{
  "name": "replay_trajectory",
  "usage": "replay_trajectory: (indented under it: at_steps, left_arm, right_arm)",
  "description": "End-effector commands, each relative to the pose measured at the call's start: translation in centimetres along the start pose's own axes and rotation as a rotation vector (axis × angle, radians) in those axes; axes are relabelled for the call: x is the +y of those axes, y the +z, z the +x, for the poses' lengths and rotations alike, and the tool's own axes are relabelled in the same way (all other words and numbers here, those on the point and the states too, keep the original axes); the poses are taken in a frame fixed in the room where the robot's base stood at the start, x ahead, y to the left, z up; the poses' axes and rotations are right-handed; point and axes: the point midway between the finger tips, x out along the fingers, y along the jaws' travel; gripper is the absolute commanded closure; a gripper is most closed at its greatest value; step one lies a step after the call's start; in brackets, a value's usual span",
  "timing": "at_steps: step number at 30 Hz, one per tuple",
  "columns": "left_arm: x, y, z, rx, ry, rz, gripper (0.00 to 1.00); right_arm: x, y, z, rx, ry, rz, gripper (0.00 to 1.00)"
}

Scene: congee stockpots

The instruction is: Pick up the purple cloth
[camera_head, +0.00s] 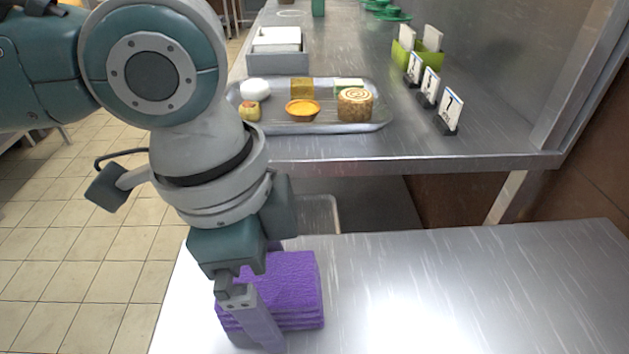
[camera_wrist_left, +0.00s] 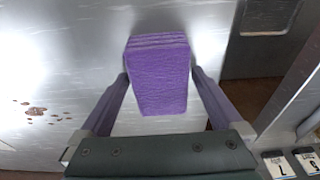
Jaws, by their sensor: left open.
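The purple cloth (camera_head: 290,285) is a thick folded stack on the metal table in the head view. In the left wrist view the cloth (camera_wrist_left: 158,80) is upright in the middle of the picture, its folded layers showing at the top edge. My left gripper (camera_head: 262,325) points down at the cloth, one finger in front of its near left side; the other finger is hidden. In the left wrist view my left gripper (camera_wrist_left: 160,76) is open, with a finger on either side of the cloth. I cannot tell whether the fingers touch it. My right gripper is not in view.
A metal tray (camera_head: 375,124) with several pastries lies on the counter behind. A grey box (camera_head: 277,62), number cards (camera_head: 449,108) and a green holder (camera_head: 428,56) stand there too. Brown spots (camera_wrist_left: 37,110) mark the table. The table right of the cloth is clear.

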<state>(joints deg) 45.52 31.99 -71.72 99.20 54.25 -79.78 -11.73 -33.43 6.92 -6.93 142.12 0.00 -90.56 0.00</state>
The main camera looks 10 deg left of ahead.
Motion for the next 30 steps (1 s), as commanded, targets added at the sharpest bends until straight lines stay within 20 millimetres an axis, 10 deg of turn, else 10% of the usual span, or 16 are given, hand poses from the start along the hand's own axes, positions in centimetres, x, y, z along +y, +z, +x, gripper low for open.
replay_trajectory:
  at_steps: [6, 30]
  left_arm:
    - [0.02, -0.02, 0.05, 0.0, 0.0, 0.001, 0.01]
    - [0.01, -0.02, 0.0, 0.001, 0.0, 0.0, 0.8]
  right_arm:
    - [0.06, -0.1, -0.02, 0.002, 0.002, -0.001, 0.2]
    - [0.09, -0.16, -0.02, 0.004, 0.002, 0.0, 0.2]
